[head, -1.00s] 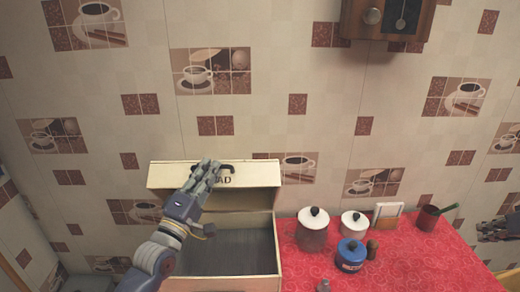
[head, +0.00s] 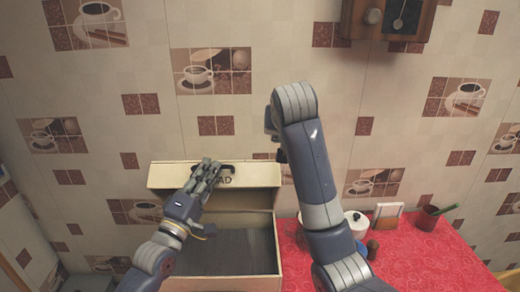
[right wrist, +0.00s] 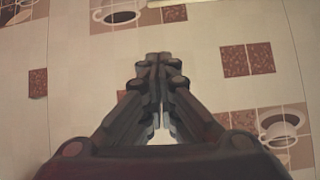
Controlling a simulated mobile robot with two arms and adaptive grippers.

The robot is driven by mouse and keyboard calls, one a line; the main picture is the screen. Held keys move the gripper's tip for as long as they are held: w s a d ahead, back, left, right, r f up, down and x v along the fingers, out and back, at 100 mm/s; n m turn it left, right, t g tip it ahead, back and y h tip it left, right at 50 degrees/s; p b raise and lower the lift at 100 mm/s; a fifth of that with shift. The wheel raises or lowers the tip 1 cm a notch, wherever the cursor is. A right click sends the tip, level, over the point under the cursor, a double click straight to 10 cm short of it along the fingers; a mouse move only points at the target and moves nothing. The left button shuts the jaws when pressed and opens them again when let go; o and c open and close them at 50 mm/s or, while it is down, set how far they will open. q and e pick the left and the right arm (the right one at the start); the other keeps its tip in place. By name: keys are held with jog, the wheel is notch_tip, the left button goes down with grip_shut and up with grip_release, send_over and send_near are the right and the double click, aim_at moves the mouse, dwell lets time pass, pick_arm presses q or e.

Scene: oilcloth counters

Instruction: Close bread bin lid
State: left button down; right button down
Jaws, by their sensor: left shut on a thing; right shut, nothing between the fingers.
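The cream bread bin (head: 225,284) stands on the counter at lower middle in the head view. Its lid (head: 262,177) is raised open, showing the dark interior (head: 235,250). My left gripper (head: 211,170) is shut on the lid's dark handle (head: 229,168); its fingers partly cover the lid lettering. My right arm rises right of the bin, and its gripper is mostly hidden behind the arm in the head view. In the right wrist view the right gripper (right wrist: 160,62) is shut and empty, with the tiled wall beyond it.
A red patterned cloth (head: 430,262) covers the counter to the right. A white lidded pot (head: 357,224), a blue pot partly behind my right arm, a framed card (head: 388,214) and a red cup (head: 427,218) stand there. A wooden wall box (head: 388,18) hangs above.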

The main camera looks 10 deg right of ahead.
jog(key=s+a+r, duration=0.3)
jog(key=a, duration=0.2)
send_over(260, 161)
jog(key=w, duration=0.4)
notch_tip(260, 161, down, 5)
jog(key=shift+s+d+f+n, duration=0.15)
jog(key=shift+s+f+n, duration=0.05)
jog(key=shift+s+f, duration=0.3)
jog(key=shift+s+d+f+n, duration=0.2)
jog(key=shift+s+f, duration=0.2)
jog(key=shift+f, duration=0.2)
jog(key=shift+s+a+f, duration=0.15)
jog(key=shift+s+f, duration=0.25)
jog(key=shift+s, duration=0.25)
